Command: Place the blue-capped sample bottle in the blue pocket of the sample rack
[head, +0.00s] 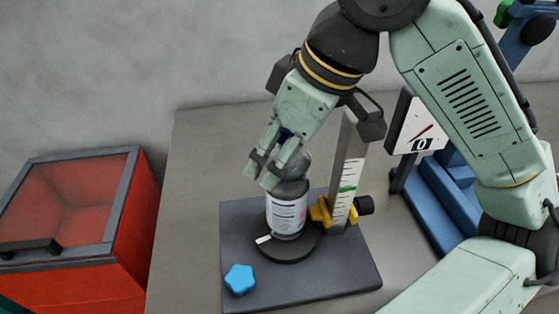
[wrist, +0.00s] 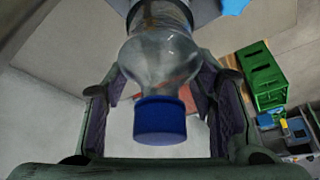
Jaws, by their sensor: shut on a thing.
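The sample bottle (head: 287,212) is clear with a white label and stands upright at the round black plate of a dark fixture. Whether its base touches the plate or is slightly above it, I cannot tell. My gripper (head: 265,177) reaches down from above and is shut on the bottle's upper part. In the wrist view the blue cap (wrist: 160,122) sits between my two fingers, with the clear shoulder of the bottle (wrist: 160,55) beyond it. In the head view my fingers mostly hide the cap. I cannot make out a sample rack with a blue pocket for certain.
The fixture's dark base (head: 345,275) carries a blue star knob (head: 240,279), an upright scale (head: 348,185) and a yellow clamp (head: 320,211) close beside the bottle. A dial (head: 418,128) stands right. A red bin (head: 130,225) is left. A green crate (wrist: 262,75) shows in the wrist view.

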